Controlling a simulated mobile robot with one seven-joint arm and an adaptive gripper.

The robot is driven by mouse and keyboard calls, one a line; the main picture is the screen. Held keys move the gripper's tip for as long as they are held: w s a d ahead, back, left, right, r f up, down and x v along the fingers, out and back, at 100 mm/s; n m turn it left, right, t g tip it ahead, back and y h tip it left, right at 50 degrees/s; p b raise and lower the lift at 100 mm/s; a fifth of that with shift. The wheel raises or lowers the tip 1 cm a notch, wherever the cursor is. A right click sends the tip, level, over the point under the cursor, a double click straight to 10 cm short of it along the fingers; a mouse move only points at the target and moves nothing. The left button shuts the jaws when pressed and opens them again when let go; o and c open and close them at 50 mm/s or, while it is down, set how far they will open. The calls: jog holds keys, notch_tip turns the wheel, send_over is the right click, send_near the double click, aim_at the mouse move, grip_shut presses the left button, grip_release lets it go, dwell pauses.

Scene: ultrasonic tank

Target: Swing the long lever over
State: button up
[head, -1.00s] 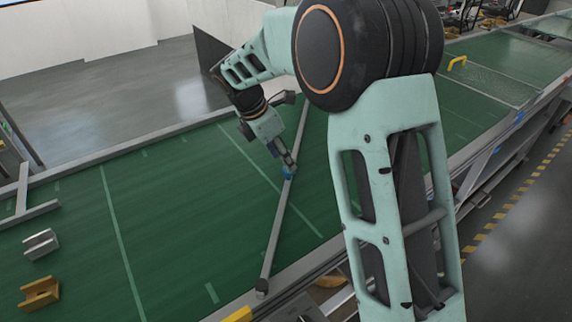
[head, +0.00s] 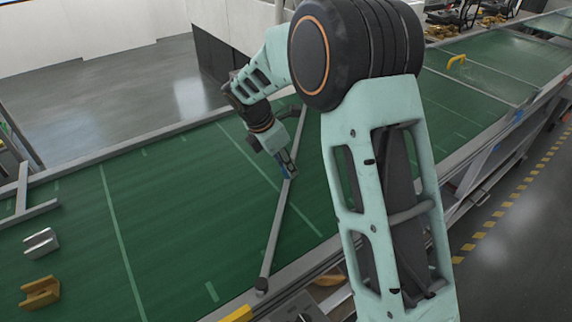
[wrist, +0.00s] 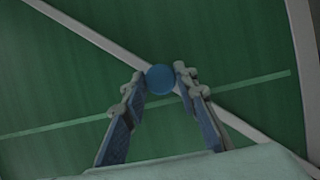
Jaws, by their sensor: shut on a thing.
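The long lever (head: 276,232) is a thin grey bar lying across the green conveyor belt. Its near end meets a dark round pivot (head: 262,285) at the belt's front rail. A blue round knob (wrist: 161,79) sits on the bar in the wrist view. My gripper (head: 289,174) reaches down onto the lever at this knob, and its fingers hide most of the knob in the head view. In the wrist view my gripper's two fingers (wrist: 163,85) stand on either side of the knob, shut on it. A grey bar runs on past the knob on both sides.
A grey block (head: 41,243) and a tan block (head: 40,292) lie on the belt at the left, near a grey guide bar (head: 32,217). The belt left of the lever is mostly clear.

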grip_shut()
jog(key=shift+d, duration=0.1)
jog(key=shift+s+d, duration=0.1)
jog(key=shift+d, duration=0.1)
jog(key=s+d+m, duration=0.1)
jog(key=d, duration=0.3)
jog(key=s+d+m+g, duration=0.1)
jog(key=s+d+m, duration=0.1)
jog(key=d, duration=0.1)
jog(key=s+d+m, duration=0.1)
jog(key=d, duration=0.3)
jog(key=shift+s+d+m+g+h, duration=0.3)
jog(key=shift+s+m+g+h, duration=0.1)
jog(key=s+d+m, duration=0.2)
jog(key=s+d, duration=0.2)
jog(key=s+d+m+g, duration=0.1)
jog(key=s+d+m, duration=0.1)
jog(key=s+d, duration=0.1)
jog(key=shift+s+d+g+p, duration=0.3)
jog(key=shift+s+d, duration=0.05)
jog(key=shift+d, duration=0.05)
jog(key=shift+s+d, duration=0.3)
jog(key=shift+s, duration=0.1)
jog(key=shift+s, duration=0.1)
